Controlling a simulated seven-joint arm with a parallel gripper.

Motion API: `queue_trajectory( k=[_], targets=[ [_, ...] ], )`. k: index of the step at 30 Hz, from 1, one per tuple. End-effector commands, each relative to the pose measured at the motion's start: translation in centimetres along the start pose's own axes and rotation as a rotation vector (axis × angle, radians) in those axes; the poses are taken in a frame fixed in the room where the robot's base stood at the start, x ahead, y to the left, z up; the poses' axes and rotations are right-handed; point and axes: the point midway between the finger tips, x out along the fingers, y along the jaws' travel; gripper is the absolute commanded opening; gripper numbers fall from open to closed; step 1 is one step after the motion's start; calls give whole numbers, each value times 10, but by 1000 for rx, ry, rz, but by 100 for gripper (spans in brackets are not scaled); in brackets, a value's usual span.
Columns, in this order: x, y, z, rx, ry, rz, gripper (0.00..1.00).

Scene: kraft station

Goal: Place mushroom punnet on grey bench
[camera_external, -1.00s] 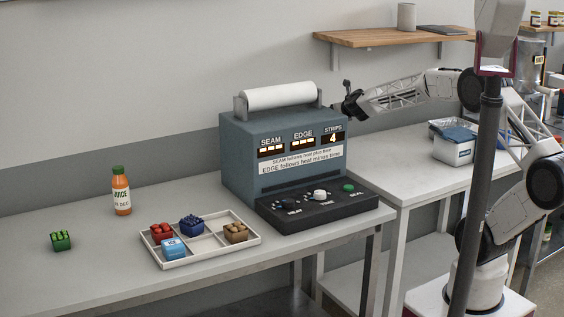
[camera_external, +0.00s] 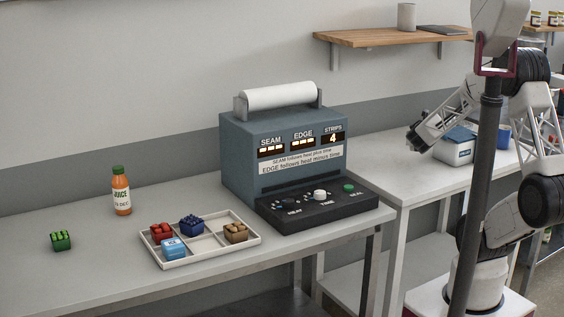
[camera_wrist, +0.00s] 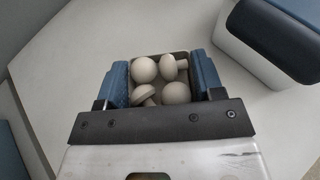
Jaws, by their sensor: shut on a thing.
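The mushroom punnet (camera_wrist: 160,78) shows in the wrist view as a small square tub with several pale mushrooms. My gripper (camera_wrist: 160,88) is shut on it, with one blue finger pad against each side. In the external view my gripper (camera_external: 415,140) hangs over the right-hand bench (camera_external: 400,180), left of a white box; the punnet cannot be made out there. The left-hand bench (camera_external: 110,272), light grey, carries the sealing machine. I cannot tell from the pictures which of the two is the grey bench, or whether the punnet touches a surface.
The white box (camera_external: 455,150) with a blue top stands close to my gripper. On the left-hand bench are the sealing machine (camera_external: 240,155), a juice bottle (camera_external: 121,195), a green punnet (camera_external: 61,240) and a divided tray (camera_external: 215,262) holding several punnets. The right-hand bench's front is clear.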

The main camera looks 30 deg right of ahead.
Motion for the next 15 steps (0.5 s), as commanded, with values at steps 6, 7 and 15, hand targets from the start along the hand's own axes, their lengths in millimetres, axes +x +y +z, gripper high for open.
queue_trajectory(
  k=[6, 7, 15],
  targets=[
    [-19, -39, -19, 24, -4, -75, 38],
    [-21, -42, -20, 26, -5, -81, 38],
    [-25, -50, -25, 30, -5, -96, 38]
  ],
)
